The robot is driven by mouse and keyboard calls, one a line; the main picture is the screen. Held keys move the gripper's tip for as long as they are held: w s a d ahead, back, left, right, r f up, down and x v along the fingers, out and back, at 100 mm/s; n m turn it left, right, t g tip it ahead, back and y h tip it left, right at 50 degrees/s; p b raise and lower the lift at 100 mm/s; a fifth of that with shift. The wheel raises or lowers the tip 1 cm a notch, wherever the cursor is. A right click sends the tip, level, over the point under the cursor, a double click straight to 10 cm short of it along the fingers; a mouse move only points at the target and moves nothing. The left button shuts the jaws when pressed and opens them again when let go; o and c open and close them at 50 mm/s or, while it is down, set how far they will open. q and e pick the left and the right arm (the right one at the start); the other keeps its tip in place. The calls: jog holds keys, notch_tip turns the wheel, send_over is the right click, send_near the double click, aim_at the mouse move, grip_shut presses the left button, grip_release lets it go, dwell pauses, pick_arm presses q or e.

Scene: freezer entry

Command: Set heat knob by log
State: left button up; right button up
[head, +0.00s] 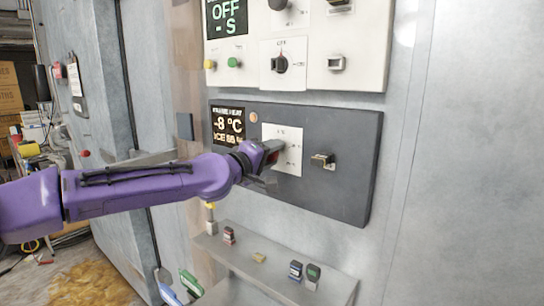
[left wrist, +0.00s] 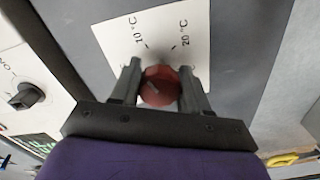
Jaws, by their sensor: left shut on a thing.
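The heat knob is dark red (left wrist: 160,86) and sits on a white dial plate (left wrist: 180,32) with marks that include 10 °C and 20 °C. In the head view the dial plate (head: 287,160) is on the dark grey panel (head: 345,145), beside a lit display (head: 228,127) that reads -8 °C. My left gripper (head: 268,150) reaches the plate and is shut on the knob. In the left wrist view its two fingers (left wrist: 158,88) stand on either side of the knob. My right gripper is not in view. No log sheet is clearly legible.
A white panel (head: 357,35) with a black knob (head: 281,65) and buttons is above. A metal latch (head: 322,160) is right of the dial. A shelf (head: 270,272) below holds several small items. A dark clipboard-like thing (head: 75,82) hangs at left.

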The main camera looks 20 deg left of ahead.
pick_arm(q)
jog(key=shift+f, duration=0.15)
dwell(0.3)
jog(key=o, duration=1)
jog(key=shift+o, duration=0.2)
jog(key=shift+s+a, duration=0.1)
jog(key=shift+s, duration=0.15)
jog(key=p+v, duration=0.2)
jog(key=v, duration=0.8)
